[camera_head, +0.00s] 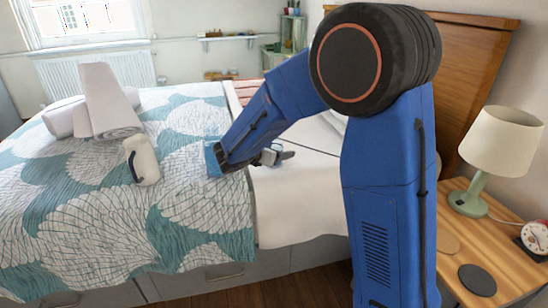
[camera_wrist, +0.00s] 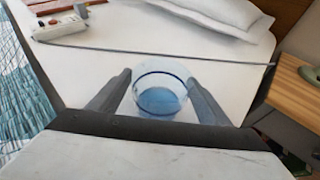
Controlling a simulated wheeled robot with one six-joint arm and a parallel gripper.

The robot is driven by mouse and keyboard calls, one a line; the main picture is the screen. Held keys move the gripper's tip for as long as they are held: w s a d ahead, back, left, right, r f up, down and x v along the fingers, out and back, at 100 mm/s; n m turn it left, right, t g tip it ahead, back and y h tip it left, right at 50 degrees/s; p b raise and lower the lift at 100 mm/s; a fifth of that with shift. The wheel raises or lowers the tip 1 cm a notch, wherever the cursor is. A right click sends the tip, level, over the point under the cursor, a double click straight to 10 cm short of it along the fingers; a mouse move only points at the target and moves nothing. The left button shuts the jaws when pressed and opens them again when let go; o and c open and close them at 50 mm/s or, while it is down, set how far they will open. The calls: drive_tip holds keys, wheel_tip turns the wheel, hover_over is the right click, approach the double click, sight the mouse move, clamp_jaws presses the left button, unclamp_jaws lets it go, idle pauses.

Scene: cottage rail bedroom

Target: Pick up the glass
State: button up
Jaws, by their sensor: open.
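A clear, blue-tinted glass (camera_wrist: 160,88) with an open round rim shows in the middle of the wrist view, above the white bed sheet. My gripper (camera_wrist: 160,80) is open, with one dark finger on each side of the glass. Small gaps seem to show between the fingers and the glass; I cannot tell whether either touches it. In the head view my gripper (camera_head: 275,156) is low over the white part of the bed, and I cannot clearly make out the glass there.
A white pillow (camera_wrist: 225,12) lies behind the glass, and a white device with buttons (camera_wrist: 62,24) lies at the far left. A wooden bedside table (camera_head: 505,262) with a lamp (camera_head: 502,140) stands at the right. A white jug-like item (camera_head: 143,160) and rolled towels (camera_head: 105,100) are on the patterned cover.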

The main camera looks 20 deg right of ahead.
drive_tip(key=shift+x, duration=0.9)
drive_tip(key=c, duration=1.3)
drive_tip(key=shift+c, duration=0.2)
drive_tip(key=shift+r, duration=0.1)
